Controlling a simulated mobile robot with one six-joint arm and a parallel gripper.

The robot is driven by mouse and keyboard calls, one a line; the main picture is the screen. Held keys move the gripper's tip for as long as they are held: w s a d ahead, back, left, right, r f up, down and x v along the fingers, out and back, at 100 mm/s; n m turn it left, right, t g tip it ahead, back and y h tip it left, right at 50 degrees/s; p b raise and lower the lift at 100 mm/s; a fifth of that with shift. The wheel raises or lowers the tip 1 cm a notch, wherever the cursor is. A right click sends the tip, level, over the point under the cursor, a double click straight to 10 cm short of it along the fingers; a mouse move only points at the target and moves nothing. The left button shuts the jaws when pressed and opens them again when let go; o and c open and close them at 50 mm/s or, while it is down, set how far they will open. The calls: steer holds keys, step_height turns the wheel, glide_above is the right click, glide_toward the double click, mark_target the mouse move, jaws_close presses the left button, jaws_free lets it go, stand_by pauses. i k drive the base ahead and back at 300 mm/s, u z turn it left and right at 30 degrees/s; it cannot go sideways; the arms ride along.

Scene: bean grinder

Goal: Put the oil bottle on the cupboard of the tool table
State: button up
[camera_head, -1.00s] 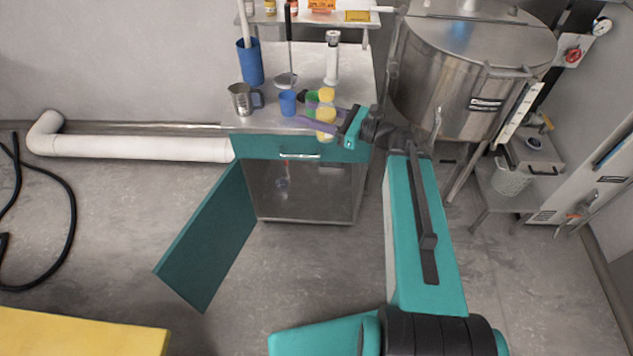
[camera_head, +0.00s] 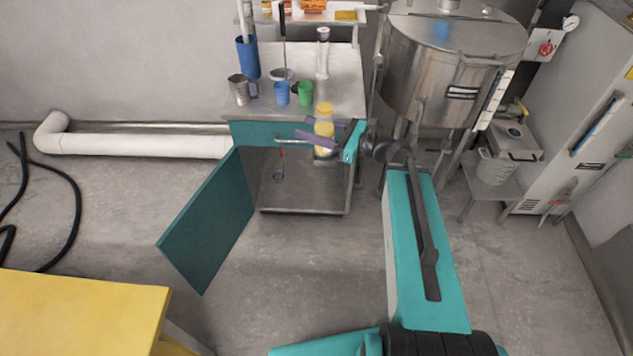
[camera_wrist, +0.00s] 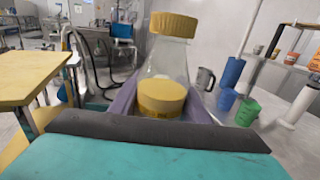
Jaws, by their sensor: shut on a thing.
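The oil bottle (camera_head: 324,126) is clear with a yellow cap and yellow oil in its lower part. My gripper (camera_head: 322,137) is shut around it and holds it upright in front of the tool table. In the wrist view the bottle (camera_wrist: 168,65) stands between the two purple fingers. The tool table (camera_head: 340,85) has a metal top and a teal front. Its cupboard (camera_head: 300,190) below is open, with the teal door (camera_head: 208,222) swung out to the left. The bottle and gripper cover the upper right of the cupboard opening.
A metal jug (camera_head: 240,90), a blue cup (camera_head: 282,93), a green cup (camera_head: 305,94) and a white grinder (camera_head: 322,55) stand on the table top. A steel tank (camera_head: 450,65) stands right; a yellow table (camera_head: 80,315) is front left.

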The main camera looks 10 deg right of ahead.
mark_target(302, 190)
steer(key=k, duration=0.3)
steer(key=u, duration=1)
steer(key=i, duration=1.05)
steer(key=z, duration=0.1)
